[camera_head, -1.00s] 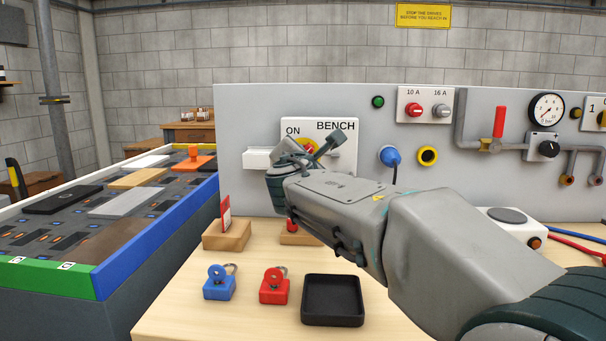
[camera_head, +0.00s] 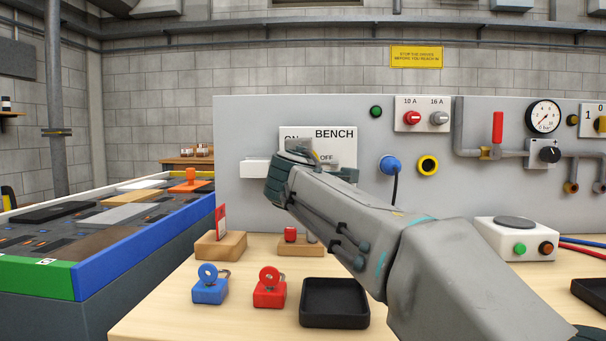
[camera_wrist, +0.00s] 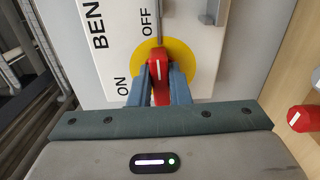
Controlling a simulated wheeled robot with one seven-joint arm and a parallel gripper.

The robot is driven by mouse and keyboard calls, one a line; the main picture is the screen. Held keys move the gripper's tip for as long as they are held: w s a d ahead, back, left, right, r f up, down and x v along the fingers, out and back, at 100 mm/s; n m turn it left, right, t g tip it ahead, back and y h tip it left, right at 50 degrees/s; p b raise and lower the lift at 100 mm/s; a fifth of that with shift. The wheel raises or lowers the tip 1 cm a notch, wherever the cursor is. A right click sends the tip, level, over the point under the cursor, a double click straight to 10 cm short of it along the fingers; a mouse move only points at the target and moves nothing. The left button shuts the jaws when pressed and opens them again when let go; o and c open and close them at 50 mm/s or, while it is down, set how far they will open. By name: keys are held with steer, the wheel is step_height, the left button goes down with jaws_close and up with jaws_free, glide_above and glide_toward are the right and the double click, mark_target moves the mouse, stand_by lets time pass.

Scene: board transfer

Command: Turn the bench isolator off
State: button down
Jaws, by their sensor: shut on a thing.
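The bench isolator is a white plate (camera_head: 345,138) marked BENCH, ON and OFF on the grey panel. In the wrist view it has a yellow disc (camera_wrist: 204,62) and a red handle (camera_wrist: 158,88) with a white line. My gripper (camera_wrist: 159,82) is shut on the red handle, one finger on each side. The white line runs straight up in the wrist view, towards the side where OFF is printed; ON is at the lower left there. In the head view my gripper (camera_head: 318,158) and wrist hide the handle and part of the ON label.
On the bench in front are a blue padlock (camera_head: 210,290), a red padlock (camera_head: 269,292) and a black tray (camera_head: 334,321). Wooden blocks hold a red tag (camera_head: 221,222) and a red piece (camera_head: 290,234). A blue plug (camera_head: 389,165) is right of the isolator.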

steer(key=shift+m, duration=0.3)
stand_by(0.4)
steer(key=c, duration=1.4)
jaws_free()
steer(key=shift+o, duration=0.2)
steer(key=s, duration=1.3)
steer(key=shift+s+a+p, duration=0.25)
steer(key=shift+s+p, duration=0.15)
steer(key=shift+d, duration=0.1)
